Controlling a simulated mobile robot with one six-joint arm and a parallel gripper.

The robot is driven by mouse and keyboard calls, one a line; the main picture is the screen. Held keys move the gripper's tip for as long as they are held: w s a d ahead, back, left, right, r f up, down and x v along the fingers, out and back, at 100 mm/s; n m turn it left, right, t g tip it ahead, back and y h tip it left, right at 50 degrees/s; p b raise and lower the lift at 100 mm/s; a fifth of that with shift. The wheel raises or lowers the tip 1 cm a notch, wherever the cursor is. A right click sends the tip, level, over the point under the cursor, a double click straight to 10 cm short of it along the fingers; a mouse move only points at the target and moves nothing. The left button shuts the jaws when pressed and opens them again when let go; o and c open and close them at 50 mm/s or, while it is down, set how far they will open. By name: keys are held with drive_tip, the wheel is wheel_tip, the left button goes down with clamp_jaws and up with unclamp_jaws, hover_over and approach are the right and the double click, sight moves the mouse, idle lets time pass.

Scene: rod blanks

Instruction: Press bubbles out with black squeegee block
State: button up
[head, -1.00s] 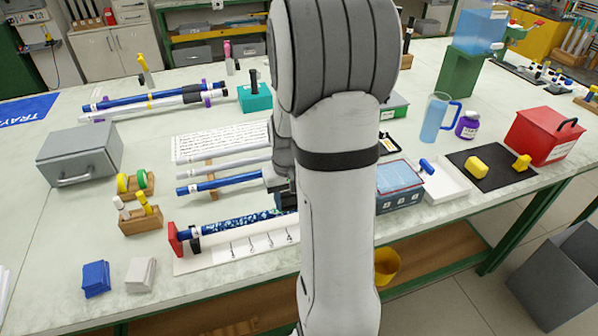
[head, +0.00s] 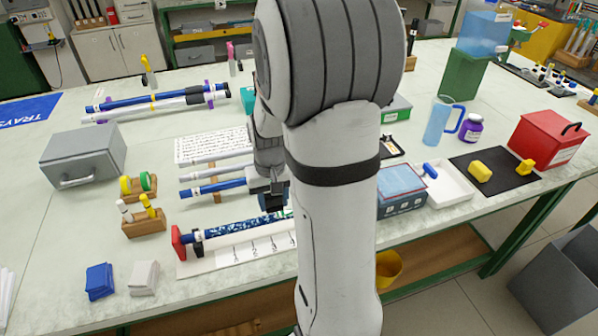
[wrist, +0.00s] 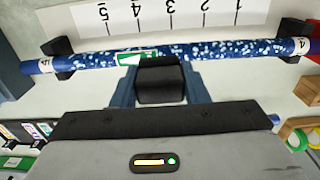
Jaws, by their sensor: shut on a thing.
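My gripper (wrist: 160,88) is shut on the black squeegee block (wrist: 160,78), which sits between its two fingers in the wrist view. In the head view my gripper (head: 272,193) hangs above the rod, right of its middle. The blue rod (wrist: 225,50) lies level across two black supports, with pale speckled bubbles along its wrap and a green-and-white label (wrist: 130,58) near the block. The block's far edge overlaps the rod's near edge in the wrist view; I cannot tell whether they touch. In the head view my arm hides the rod's right end (head: 235,234).
A numbered white strip (wrist: 170,15) lies beside the rod. A red end stop (head: 178,243) stands at its left. Other rods (head: 220,187) lie behind. A blue block (head: 99,281) and a white block (head: 143,278) lie at the front left, with bare table around them.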

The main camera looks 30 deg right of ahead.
drive_tip(key=shift+s+r+p, duration=0.2)
drive_tip(key=shift+r+p, duration=0.1)
drive_tip(key=shift+r, duration=0.35)
drive_tip(key=shift+r+p, duration=1.65)
drive_tip(key=shift+r, duration=0.65)
drive_tip(key=shift+w, duration=0.1)
